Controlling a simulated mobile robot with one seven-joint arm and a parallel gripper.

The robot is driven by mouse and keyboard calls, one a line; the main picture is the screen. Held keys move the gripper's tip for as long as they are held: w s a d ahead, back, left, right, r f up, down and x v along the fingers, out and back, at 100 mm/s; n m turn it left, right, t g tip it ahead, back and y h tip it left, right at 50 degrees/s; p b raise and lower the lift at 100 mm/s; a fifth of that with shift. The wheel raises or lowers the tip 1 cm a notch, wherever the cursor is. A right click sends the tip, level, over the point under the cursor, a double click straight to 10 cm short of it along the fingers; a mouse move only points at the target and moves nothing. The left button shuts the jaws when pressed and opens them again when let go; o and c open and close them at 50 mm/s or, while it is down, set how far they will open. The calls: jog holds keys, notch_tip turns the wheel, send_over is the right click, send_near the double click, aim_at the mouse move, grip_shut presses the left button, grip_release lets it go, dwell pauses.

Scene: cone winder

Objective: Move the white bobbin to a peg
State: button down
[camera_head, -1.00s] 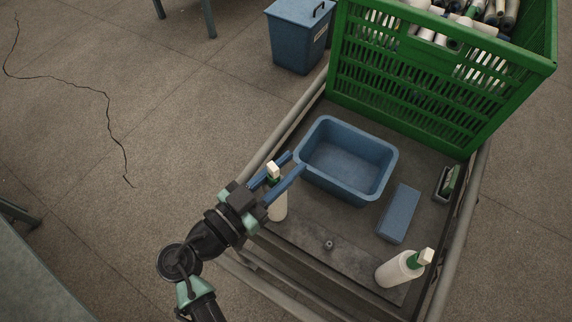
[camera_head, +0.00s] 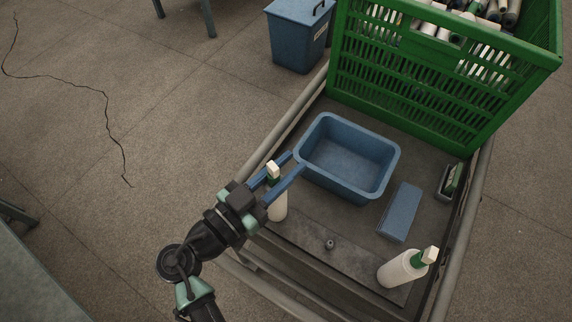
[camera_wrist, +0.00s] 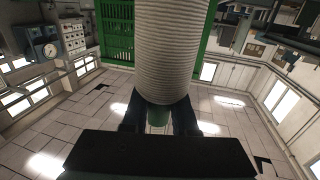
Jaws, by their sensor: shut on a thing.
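A white bobbin (camera_head: 278,209) with a green neck and white top is held between the two blue fingers of my gripper (camera_head: 284,173), at the left end of the cart's front strip. My gripper is shut on its green neck. In the wrist view the ribbed white bobbin (camera_wrist: 166,50) fills the upper middle, its green end (camera_wrist: 158,116) between the fingers. Its far end is cut off there. I cannot tell if it touches the strip. A small grey peg (camera_head: 330,244) stands bare mid-strip. A second white bobbin (camera_head: 397,269) with a green neck leans at the right.
A blue tub (camera_head: 347,181) stands on the cart just beyond my fingers. A blue block (camera_head: 400,212) and a small green-topped item (camera_head: 450,181) lie to its right. A green crate (camera_head: 425,90) with several bobbins stands at the back. A blue bin (camera_head: 296,42) is on the floor.

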jog(key=c, duration=0.6)
grip_release()
jog(key=v, duration=1.3)
